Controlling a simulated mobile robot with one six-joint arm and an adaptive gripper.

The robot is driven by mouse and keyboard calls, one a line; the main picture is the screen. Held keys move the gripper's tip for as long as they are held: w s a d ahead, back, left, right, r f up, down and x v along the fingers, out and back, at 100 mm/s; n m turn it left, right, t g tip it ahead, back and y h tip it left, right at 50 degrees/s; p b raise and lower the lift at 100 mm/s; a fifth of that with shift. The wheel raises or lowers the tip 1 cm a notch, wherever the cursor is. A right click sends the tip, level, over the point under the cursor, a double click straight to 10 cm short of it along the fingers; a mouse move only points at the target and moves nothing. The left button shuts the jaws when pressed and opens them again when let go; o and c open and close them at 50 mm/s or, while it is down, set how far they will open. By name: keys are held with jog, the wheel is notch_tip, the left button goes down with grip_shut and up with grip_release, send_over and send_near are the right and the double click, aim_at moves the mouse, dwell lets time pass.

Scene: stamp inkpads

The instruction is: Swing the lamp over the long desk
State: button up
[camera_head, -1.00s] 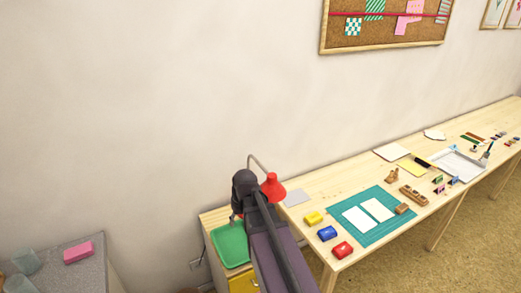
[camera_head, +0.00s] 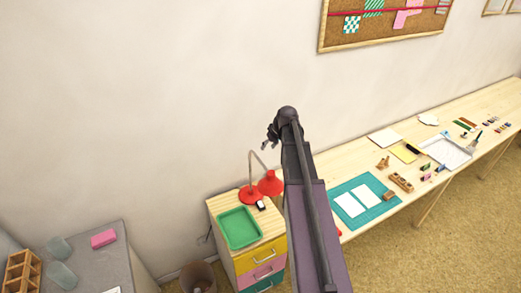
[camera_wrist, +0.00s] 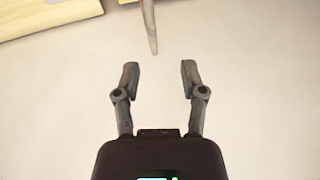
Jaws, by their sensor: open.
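The lamp has a red base (camera_head: 250,195), a thin bent grey arm and a red shade (camera_head: 271,184). It stands at the back of a small drawer cabinet (camera_head: 262,247), its shade toward the long desk (camera_head: 335,188). My gripper (camera_head: 268,142) is above and just right of the lamp's bend in the head view, apart from the shade. In the wrist view my gripper (camera_wrist: 160,75) is open, with nothing between its fingers. A thin grey rod (camera_wrist: 149,25), perhaps the lamp's arm, ends just beyond the fingertips. My arm hides the desk's near left end.
A green tray (camera_head: 239,228) and a small dark object (camera_head: 261,206) lie on the cabinet. The desk holds a teal mat (camera_head: 375,211), papers and stamps. A grey counter (camera_head: 113,253) stands left; a bin (camera_head: 198,277) is on the floor.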

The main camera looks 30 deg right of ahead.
aim_at(260, 160)
jog(key=shift+w+d+r+p, duration=0.2)
jog(key=shift+d+r, duration=0.25)
jog(key=shift+w+d+r+p, duration=0.15)
jog(key=shift+d+r, duration=0.3)
jog(key=shift+f, duration=0.15)
jog(key=b+x, duration=1.2)
jog(key=x, duration=0.1)
jog(key=shift+w+f, duration=0.15)
jog(key=shift+w, duration=0.1)
dwell(0.4)
grip_shut()
